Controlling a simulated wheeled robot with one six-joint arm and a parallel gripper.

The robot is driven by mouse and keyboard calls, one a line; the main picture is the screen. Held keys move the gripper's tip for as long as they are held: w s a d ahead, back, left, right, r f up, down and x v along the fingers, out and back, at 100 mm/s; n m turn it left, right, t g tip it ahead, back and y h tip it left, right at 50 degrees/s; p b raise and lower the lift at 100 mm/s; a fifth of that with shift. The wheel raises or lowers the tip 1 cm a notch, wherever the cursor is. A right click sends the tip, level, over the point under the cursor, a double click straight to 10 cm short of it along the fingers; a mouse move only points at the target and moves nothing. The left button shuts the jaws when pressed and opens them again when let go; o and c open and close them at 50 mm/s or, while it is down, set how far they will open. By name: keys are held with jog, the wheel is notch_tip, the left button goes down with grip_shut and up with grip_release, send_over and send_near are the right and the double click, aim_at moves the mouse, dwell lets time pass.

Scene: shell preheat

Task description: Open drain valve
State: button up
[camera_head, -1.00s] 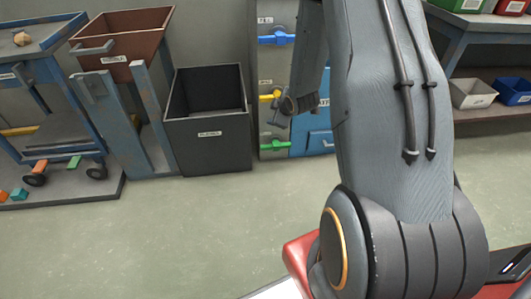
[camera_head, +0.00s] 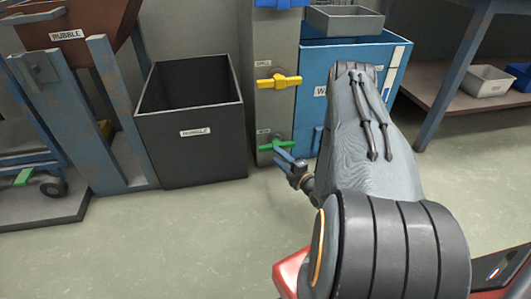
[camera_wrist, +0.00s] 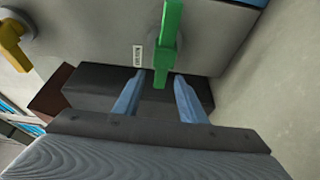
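A green valve handle (camera_head: 276,145) sits low on the grey panel (camera_head: 278,112); its small label is too small to read. I cannot read which valve is marked drain. My gripper (camera_head: 286,158) is just in front of the green handle. In the wrist view the two blue fingers of my gripper (camera_wrist: 160,92) are apart. The green handle (camera_wrist: 169,40) reaches down with its end between the fingertips, with gaps on both sides. Whether the fingers surround it in depth is unclear. A yellow handle (camera_head: 278,81) is above the green one, and a blue handle (camera_head: 280,3) is at the top.
A dark open bin (camera_head: 190,150) stands left of the panel. A blue cabinet (camera_head: 312,70) with a grey tray (camera_head: 345,20) on top is to the right, partly hidden by my arm. A rubble hopper (camera_head: 80,35) is at the left. The floor in front is clear.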

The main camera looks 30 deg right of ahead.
aim_at(270, 149)
jog(key=shift+w+f+b, duration=0.25)
jog(key=shift+w+b, duration=0.1)
jog(key=shift+w, duration=0.05)
jog(key=w+b, duration=0.1)
jog(key=w, duration=0.1)
jog(key=w+b, duration=0.1)
jog(key=w, duration=0.1)
jog(key=w+b, duration=0.1)
jog(key=w, duration=0.1)
jog(key=shift+w+a, duration=0.4)
grip_shut()
